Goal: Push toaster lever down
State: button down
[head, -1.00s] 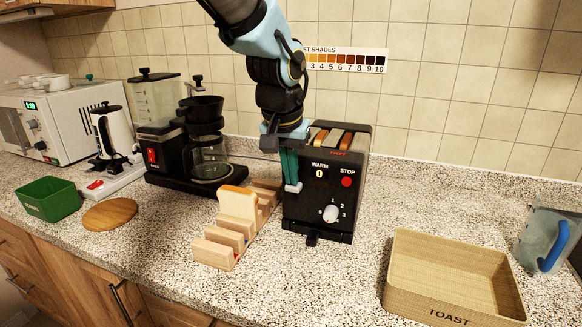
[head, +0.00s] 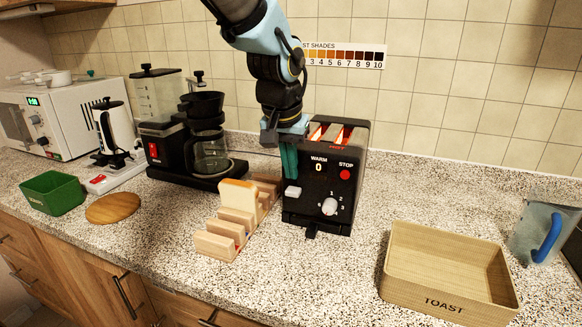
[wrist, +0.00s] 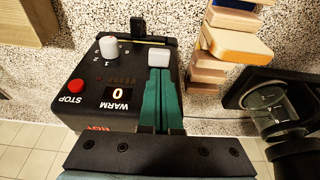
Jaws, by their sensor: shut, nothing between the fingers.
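The black toaster (head: 325,180) stands on the counter, its two slots glowing orange-red on top. Its white lever (head: 293,191) sits low on the left of the front face. The lever also shows in the wrist view (wrist: 159,57). My gripper (head: 291,176) is shut and empty, pointing down, its green fingertips right above the lever. In the wrist view my gripper (wrist: 160,72) has its fingers together with the tips at the lever; I cannot tell if they touch it. The warm display reads 0.
A wooden rack (head: 236,220) with a bread slice (head: 238,195) stands left of the toaster. A coffee maker (head: 200,145) is behind it. A tray marked TOAST (head: 447,270) is at the right. The counter between toaster and tray is clear.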

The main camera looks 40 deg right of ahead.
jog(key=b+v, duration=0.2)
jog(key=v, duration=0.9)
jog(key=shift+w+b, duration=0.15)
jog(key=shift+b, duration=0.25)
jog(key=shift+d, duration=0.15)
jog(key=w+a+f+n+y, duration=0.1)
jog(key=w+a+f+n, duration=0.1)
jog(key=w+a+f, duration=0.35)
jog(key=w+a+f+n, duration=0.2)
jog(key=w+a, duration=0.1)
jog(key=a, duration=0.6)
jog(key=w+a+f+n+y, duration=0.1)
jog(key=w+a+f, duration=0.3)
jog(key=a, duration=0.3)
jog(key=s+a+f+n, duration=0.1)
jog(key=a+f+n, duration=0.1)
jog(key=a, duration=0.7)
jog(key=s+a+f+n, duration=0.2)
jog(key=a+f, duration=0.3)
jog(key=a, duration=0.4)
jog(key=shift+n+y, duration=0.3)
jog(key=shift+n, duration=0.3)
